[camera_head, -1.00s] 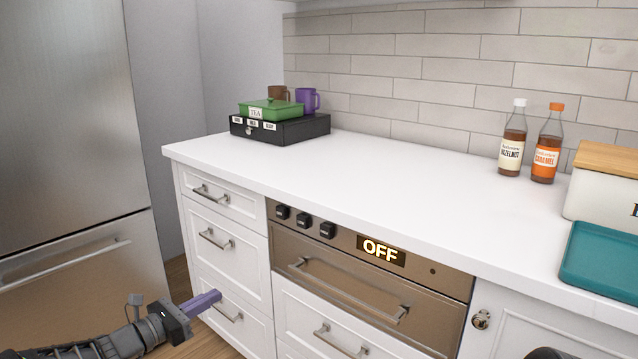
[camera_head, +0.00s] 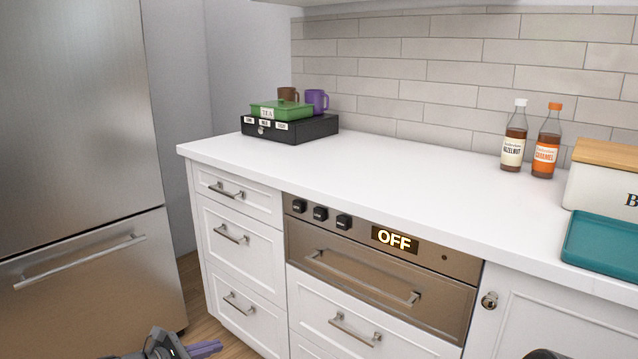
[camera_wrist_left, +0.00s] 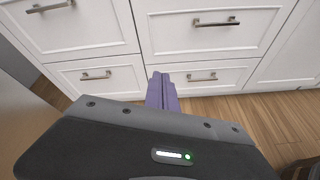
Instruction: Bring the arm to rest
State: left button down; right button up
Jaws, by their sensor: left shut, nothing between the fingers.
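My left gripper (camera_head: 204,349) is low at the bottom edge of the head view, in front of the lower drawers. Its purple fingers are shut with nothing between them. In the left wrist view the closed fingers (camera_wrist_left: 162,92) point toward the white lower drawers (camera_wrist_left: 205,76), apart from them as far as I can tell. The rest of the left arm is mostly cut off by the frame. A small dark piece at the bottom right of the head view is too little to identify, and my right gripper does not show.
A steel fridge (camera_head: 75,120) stands at left. The white counter (camera_head: 390,180) holds a black box (camera_head: 310,130) with a green tea tin (camera_head: 283,110), two mugs, two syrup bottles (camera_head: 545,145) and a teal tray (camera_head: 605,240). The oven drawer (camera_head: 350,285) is closed and reads OFF. Wood floor (camera_wrist_left: 275,120) is open below.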

pick_arm(q)
jog(key=s+d+f+m+g+y+p, duration=0.1)
jog(key=s+d+f+m+g+p, duration=0.2)
jog(key=s, duration=0.4)
jog(key=s+d+f+m+g+y+p, duration=0.2)
jog(key=s+f+m+p, duration=0.25)
jog(key=s, duration=0.25)
jog(key=s+d+f+m+g+y+p, duration=0.1)
jog(key=s+d+f+m+g+p, duration=0.1)
jog(key=s+f+m+p, duration=0.25)
jog(key=s+d+r+m+g+p, duration=0.1)
jog(key=s+d+r+m+p, duration=0.2)
jog(key=s, duration=0.4)
jog(key=s+d+r+m+g+p, duration=0.1)
jog(key=s+d+r+m+p, duration=0.2)
jog(key=s, duration=0.4)
jog(key=s+d+r+m+p, duration=0.4)
jog(key=s+d+p, duration=0.1)
jog(key=s, duration=0.2)
jog(key=shift+d+m+g+p, duration=0.2)
jog(key=shift+m+g+p, duration=0.1)
jog(key=shift+g+p, duration=0.1)
